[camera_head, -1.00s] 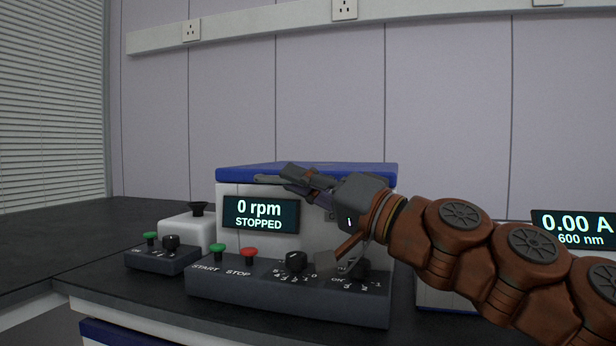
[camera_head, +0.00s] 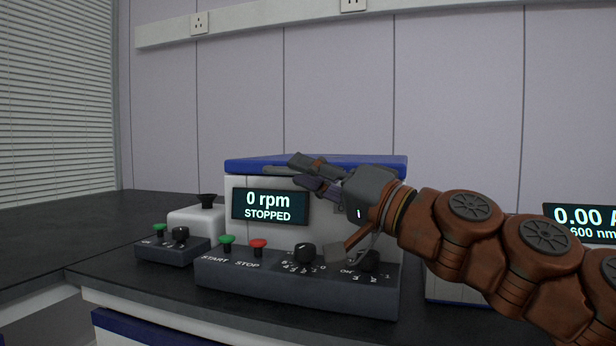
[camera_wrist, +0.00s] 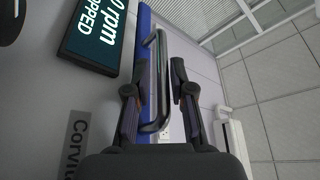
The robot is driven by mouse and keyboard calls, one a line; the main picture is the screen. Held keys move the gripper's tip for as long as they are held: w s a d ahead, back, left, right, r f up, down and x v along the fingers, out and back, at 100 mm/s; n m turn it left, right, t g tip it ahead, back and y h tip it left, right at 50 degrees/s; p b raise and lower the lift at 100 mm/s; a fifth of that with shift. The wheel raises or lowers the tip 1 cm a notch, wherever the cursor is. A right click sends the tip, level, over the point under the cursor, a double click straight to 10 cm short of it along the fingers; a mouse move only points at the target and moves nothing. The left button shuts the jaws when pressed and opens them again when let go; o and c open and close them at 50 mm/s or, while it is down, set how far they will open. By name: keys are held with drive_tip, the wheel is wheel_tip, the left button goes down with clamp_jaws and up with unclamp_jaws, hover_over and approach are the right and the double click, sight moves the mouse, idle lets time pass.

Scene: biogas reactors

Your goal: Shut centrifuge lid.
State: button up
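The centrifuge (camera_head: 240,215) is a white box with a blue lid (camera_head: 375,162) on top. The lid looks flat and level on the body, with no clear gap at its front edge. A grey bar handle (camera_head: 276,171) sticks out from the lid's front. In the wrist view the handle (camera_wrist: 150,85) lies between my two fingers, with space to the right finger. My gripper (camera_head: 303,172) is at the lid's front edge. Its fingers (camera_wrist: 158,82) are apart, one on each side of the handle. Whether the left finger touches the handle is unclear.
The display (camera_head: 270,207) reads 0 rpm, STOPPED. Below it is a dark control panel (camera_head: 290,285) with green and red buttons and knobs, under my wrist. A small white device (camera_head: 195,220) stands left. Another instrument display (camera_head: 580,220) stands right. Dark bench top lies left.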

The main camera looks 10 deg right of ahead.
drive_tip(key=shift+r, duration=4.8)
drive_tip(key=shift+s, duration=0.1)
